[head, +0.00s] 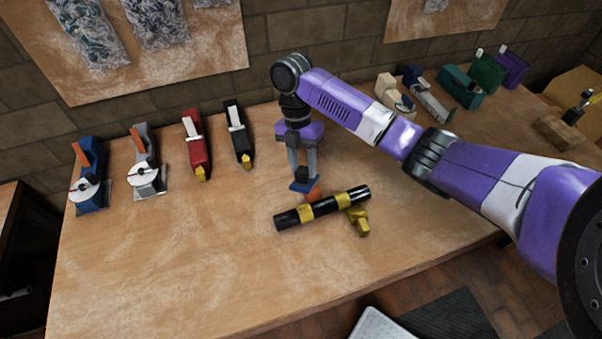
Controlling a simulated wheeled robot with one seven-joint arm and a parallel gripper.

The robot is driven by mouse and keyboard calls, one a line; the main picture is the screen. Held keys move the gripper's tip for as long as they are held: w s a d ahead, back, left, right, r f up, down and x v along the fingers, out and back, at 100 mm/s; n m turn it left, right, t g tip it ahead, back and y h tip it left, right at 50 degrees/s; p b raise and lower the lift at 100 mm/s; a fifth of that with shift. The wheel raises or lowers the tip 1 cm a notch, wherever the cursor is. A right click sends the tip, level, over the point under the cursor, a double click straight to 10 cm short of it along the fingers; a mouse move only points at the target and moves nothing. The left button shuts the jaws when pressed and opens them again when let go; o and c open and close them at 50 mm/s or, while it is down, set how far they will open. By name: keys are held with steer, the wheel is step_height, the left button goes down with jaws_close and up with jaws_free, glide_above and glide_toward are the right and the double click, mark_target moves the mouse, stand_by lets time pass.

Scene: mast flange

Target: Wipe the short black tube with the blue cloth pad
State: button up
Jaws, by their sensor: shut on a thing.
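The short black tube (325,206) with yellow bands lies on the bench, slanting up to the right. A yellow stub (359,221) sticks out near its right end. My gripper (303,176) points down just behind the tube, shut on the blue cloth pad (304,186). An orange part (314,193) shows beside the pad, next to the tube's back edge. I cannot tell whether the pad touches the tube.
A blue tool (88,178), a grey tool (146,172), a red tool (195,145) and a black tool (238,135) stand at the back left. Several tools and blocks stand at the back right. The wooden bench (170,260) is clear at front left.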

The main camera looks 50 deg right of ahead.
mark_target(305, 184)
steer(key=shift+b+x, duration=1.25)
steer(key=shift+x, duration=1.85)
steer(key=shift+b+x, duration=0.4)
steer(key=shift+x, duration=0.5)
steer(key=w+a, duration=0.1)
steer(key=a, duration=0.1)
steer(key=w+a, duration=0.1)
steer(key=a, duration=0.1)
steer(key=w+a+p, duration=0.1)
steer(key=w+a, duration=0.1)
steer(key=shift+a, duration=0.35)
steer(key=shift+d, duration=0.1)
